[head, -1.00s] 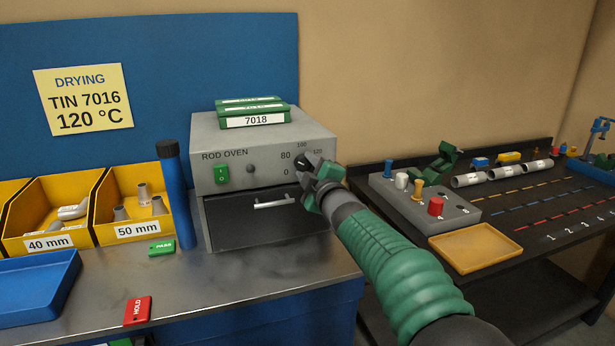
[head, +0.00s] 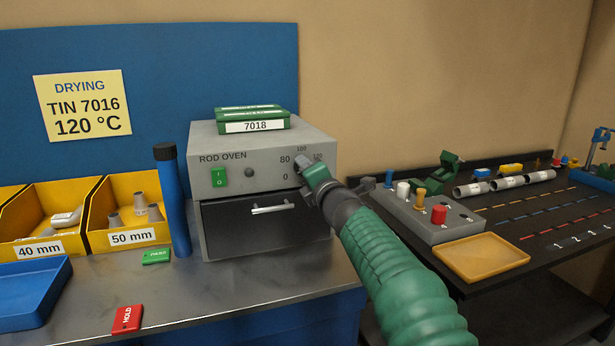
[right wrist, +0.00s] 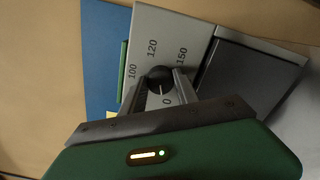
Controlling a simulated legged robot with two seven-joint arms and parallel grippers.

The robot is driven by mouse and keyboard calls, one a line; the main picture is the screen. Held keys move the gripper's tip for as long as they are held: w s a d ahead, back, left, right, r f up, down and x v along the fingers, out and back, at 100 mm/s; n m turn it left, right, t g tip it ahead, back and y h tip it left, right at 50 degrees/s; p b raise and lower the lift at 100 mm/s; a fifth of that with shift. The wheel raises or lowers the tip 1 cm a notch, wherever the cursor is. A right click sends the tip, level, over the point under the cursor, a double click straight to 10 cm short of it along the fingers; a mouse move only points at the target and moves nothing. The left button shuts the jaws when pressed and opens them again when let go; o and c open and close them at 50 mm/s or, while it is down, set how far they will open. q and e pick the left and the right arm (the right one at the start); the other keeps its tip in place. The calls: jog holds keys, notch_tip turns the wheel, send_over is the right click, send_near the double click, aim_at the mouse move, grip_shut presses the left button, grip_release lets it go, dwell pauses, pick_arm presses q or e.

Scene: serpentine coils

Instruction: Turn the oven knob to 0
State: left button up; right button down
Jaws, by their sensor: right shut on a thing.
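The grey rod oven (head: 268,148) stands on the metal bench, with a black knob at the right of its front panel. In the right wrist view the round dark knob (right wrist: 158,76) sits between the two fingers of my right gripper (right wrist: 161,88), which is shut on it. The dial numbers 100, 120, 150 and 0 show around it there; I cannot clearly read where the knob points. In the head view my right gripper (head: 304,172) is at the panel and hides most of the knob. My left gripper is not in view.
The oven's dark drawer (head: 245,228) is shut below the panel. Green 7018 tins (head: 253,126) lie on top. A blue bottle (head: 172,200) stands left of the oven.

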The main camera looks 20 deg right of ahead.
jog(key=shift+f+n, duration=0.4)
jog(key=shift+n, duration=0.6)
jog(key=c, duration=1.2)
grip_release()
jog(key=o, duration=0.3)
jog(key=shift+w+r, duration=0.1)
jog(key=shift+r, duration=0.1)
jog(key=shift+s+b, duration=0.2)
jog(key=shift+b, duration=0.15)
